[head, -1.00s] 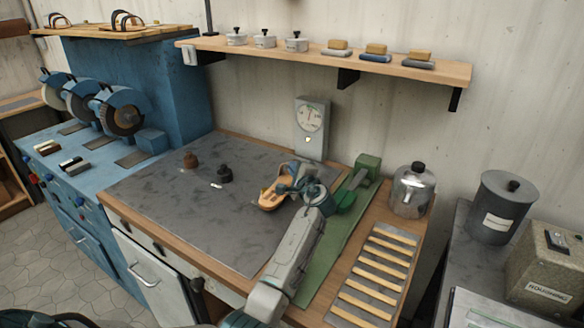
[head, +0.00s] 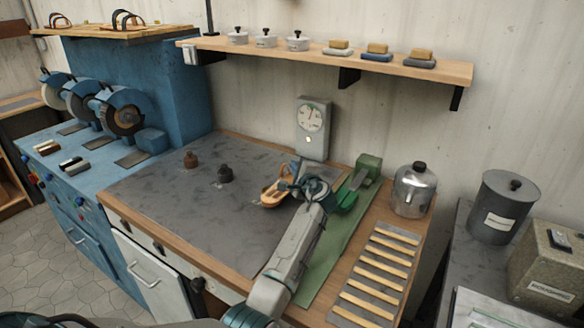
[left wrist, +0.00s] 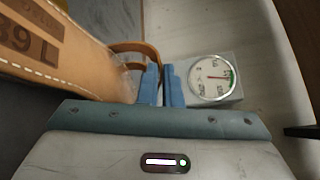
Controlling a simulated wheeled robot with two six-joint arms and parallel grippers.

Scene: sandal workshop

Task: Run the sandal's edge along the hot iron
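The tan sandal (head: 270,197) is above the right part of the grey mat, tilted. In the left wrist view its sole (left wrist: 60,48), marked "39 L" with pale stitching, fills the upper left, and a brown strap loop (left wrist: 140,50) curves behind the fingers. My left gripper (head: 290,186) is at the sandal's right side. Its blue fingers (left wrist: 161,85) are close together at the strap, which they partly hide; the sandal hangs from them. A green device (head: 368,168) stands to the right of the gripper. I cannot tell for sure which thing is the hot iron. My right gripper is not in view.
A grey box with a dial (head: 312,125) stands behind the sandal. A slatted rack (head: 375,275) and a metal canister (head: 412,190) are at the right.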

